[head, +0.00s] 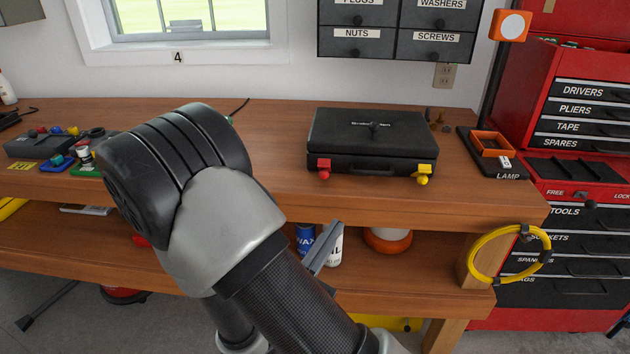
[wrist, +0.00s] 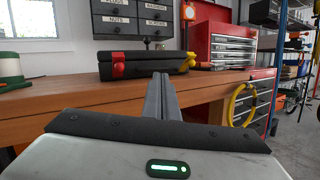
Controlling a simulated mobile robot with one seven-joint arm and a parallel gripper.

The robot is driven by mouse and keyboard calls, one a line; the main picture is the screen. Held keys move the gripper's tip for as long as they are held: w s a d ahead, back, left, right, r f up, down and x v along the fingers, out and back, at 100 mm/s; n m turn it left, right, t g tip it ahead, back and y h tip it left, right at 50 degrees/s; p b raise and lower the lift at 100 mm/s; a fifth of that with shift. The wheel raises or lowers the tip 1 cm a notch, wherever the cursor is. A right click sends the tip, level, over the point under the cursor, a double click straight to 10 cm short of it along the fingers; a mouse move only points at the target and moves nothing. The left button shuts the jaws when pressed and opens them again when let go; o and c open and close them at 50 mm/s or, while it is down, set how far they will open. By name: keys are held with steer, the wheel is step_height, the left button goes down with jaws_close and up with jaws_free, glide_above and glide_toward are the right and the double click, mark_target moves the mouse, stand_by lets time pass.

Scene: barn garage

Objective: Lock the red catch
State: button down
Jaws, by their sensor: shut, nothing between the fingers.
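A black case (head: 372,132) lies on the workbench with its lid down. The red catch (head: 323,167) is at the left of its front face, with a round red knob low on it. A yellow catch (head: 423,172) is at the right. In the wrist view the red catch (wrist: 118,66) is left of the fingers and the yellow catch (wrist: 190,60) is a little right of them. My gripper (head: 336,228) is shut and empty, in front of the bench, below and apart from the case. In the wrist view its fingers (wrist: 161,78) point toward the case front.
The workbench (head: 270,180) is clear in front of the case. A yellow cable coil (head: 510,254) hangs at the bench's right end. A lower shelf holds bottles. Small items lie at the left.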

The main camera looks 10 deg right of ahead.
mark_target(322, 178)
steer(key=w+a+f+n+t+y, duration=0.1)
steer(key=a+f+n+t+y, duration=0.1)
steer(key=a+n+y, duration=0.3)
steer(key=shift+a+f+t, duration=0.35)
steer(key=shift+a+t, duration=0.1)
steer(key=shift+t, duration=0.45)
steer(key=x, duration=1.4)
steer(key=shift+r, duration=0.1)
